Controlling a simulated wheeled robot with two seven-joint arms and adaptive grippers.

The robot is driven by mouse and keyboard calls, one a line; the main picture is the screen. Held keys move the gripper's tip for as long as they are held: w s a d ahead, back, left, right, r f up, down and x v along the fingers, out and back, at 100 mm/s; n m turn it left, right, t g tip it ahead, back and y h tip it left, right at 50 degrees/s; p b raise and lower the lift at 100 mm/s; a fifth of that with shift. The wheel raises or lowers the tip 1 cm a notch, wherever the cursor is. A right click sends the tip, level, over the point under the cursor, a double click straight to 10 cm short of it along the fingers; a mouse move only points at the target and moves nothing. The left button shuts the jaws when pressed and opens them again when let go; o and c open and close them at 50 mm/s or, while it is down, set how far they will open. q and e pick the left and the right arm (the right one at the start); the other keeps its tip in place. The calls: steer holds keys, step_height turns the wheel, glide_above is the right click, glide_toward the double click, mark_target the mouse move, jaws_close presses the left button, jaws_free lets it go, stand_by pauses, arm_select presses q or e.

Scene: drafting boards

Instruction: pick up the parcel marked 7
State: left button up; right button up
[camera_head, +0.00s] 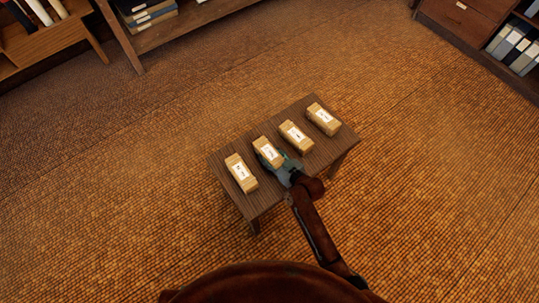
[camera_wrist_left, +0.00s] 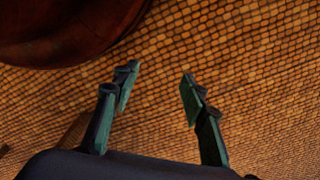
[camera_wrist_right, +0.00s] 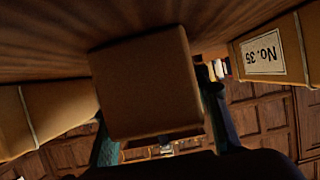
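Four tan parcels with white labels lie in a row on a small dark wooden table (camera_head: 318,158). They are the leftmost (camera_head: 241,173), second from left (camera_head: 267,151), third (camera_head: 296,137) and rightmost parcel (camera_head: 323,119). Their labels are too small to read in the head view. My right gripper (camera_head: 281,164) is at the near end of the second parcel, which fills the space between its fingers in the right wrist view (camera_wrist_right: 146,85). Whether the fingers press it is unclear. A neighbouring parcel (camera_wrist_right: 275,55) there reads "No. 35". My left gripper (camera_wrist_left: 158,85) is open and empty.
Another parcel (camera_wrist_right: 45,115) stands on the other side in the right wrist view, so the fingers have neighbours both sides. Shelves (camera_head: 165,30) stand at the back and a drawer cabinet (camera_head: 465,20) at the back right. The woven floor (camera_head: 420,170) around the table is clear.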

steer(key=c, duration=0.9)
steer(key=shift+r, duration=0.15)
